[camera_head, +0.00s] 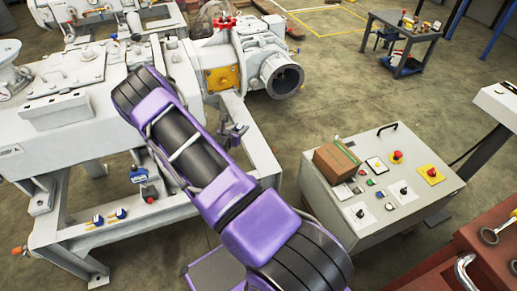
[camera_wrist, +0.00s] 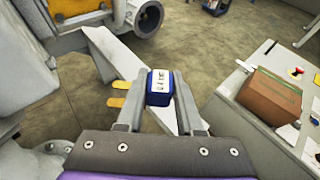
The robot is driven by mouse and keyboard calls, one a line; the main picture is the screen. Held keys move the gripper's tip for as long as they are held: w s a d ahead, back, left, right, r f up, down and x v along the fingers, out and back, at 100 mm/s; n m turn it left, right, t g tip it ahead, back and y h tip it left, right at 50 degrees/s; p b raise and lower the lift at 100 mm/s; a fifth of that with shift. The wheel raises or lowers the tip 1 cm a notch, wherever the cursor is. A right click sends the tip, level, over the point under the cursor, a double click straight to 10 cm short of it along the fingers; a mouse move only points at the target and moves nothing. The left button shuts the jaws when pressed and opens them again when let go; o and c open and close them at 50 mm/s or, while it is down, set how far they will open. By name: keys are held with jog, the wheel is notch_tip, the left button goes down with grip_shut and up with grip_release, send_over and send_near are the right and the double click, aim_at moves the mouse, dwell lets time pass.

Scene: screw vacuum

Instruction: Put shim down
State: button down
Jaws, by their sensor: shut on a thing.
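Similar blue and yellow pieces (camera_head: 119,214) rest on the machine's frame at lower left.
The large grey vacuum machine (camera_head: 60,110) fills the left, with an open round port (camera_head: 284,76). A control console (camera_head: 390,185) stands at right with a brown box (camera_head: 336,160) on it. A red bench (camera_head: 480,265) is at lower right. Floor between machine and console is open.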

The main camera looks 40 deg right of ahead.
jog(key=s+d+f, duration=0.4)
jog(key=d+f, duration=0.7)
jog(key=b, duration=0.2)
send_over(270, 162)
notch_tip(270, 162, down, 6)
jog(key=shift+w+f+b, duration=0.1)
jog(key=shift+f+b, duration=0.5)
jog(key=shift+f, duration=1.45)
jog(key=shift+f, duration=0.15)
jog(key=c, duration=0.5)
grip_release()
jog(key=shift+c, duration=0.2)
